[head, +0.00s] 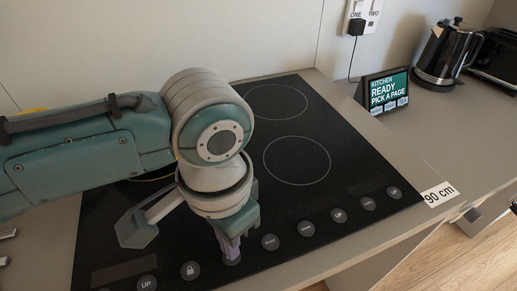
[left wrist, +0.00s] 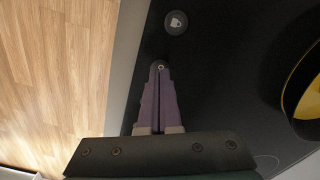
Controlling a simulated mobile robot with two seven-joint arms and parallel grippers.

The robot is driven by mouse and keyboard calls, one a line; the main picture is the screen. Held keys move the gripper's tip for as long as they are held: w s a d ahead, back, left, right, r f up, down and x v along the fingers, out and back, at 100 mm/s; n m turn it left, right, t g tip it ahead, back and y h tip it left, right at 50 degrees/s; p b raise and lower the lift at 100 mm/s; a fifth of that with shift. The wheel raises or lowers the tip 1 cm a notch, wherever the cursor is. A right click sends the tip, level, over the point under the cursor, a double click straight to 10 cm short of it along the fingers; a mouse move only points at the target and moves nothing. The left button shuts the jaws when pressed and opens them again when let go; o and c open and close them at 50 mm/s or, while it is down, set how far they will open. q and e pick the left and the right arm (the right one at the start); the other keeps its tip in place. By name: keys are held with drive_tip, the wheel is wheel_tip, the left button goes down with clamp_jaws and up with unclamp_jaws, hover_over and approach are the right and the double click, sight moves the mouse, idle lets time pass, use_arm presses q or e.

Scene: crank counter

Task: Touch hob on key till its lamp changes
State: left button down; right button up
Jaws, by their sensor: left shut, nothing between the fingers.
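The black glass hob (head: 345,190) is set in the counter, with a row of round grey keys along its front edge. My left gripper (head: 231,250) is shut and empty, pointing down at a key (head: 232,260) that its fingertips partly cover. I cannot tell whether they touch the glass. The lock key (head: 190,270) is just left of it, and the UP key (head: 147,284) is further left. In the left wrist view, the closed fingertips (left wrist: 160,67) lie below the lock key (left wrist: 176,22). I cannot make out which key is hob on, or a lit lamp.
Other keys (head: 270,242) run to the right. A yellow-rimmed dark pan (left wrist: 301,100) stands at the right of the wrist view. A display (head: 387,92) reads "KITCHEN READY PICK A PAGE". A kettle (head: 438,55) and wall sockets (head: 365,14) are behind. The hob's right part is clear.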

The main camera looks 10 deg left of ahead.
use_arm(q)
drive_tip(key=shift+f+b, duration=0.45)
drive_tip(key=shift+f, duration=0.2)
idle(0.4)
wheel_tip(320, 180, up, 5)
drive_tip(key=p, duration=0.6)
drive_tip(key=shift+r, duration=0.1)
idle(0.5)
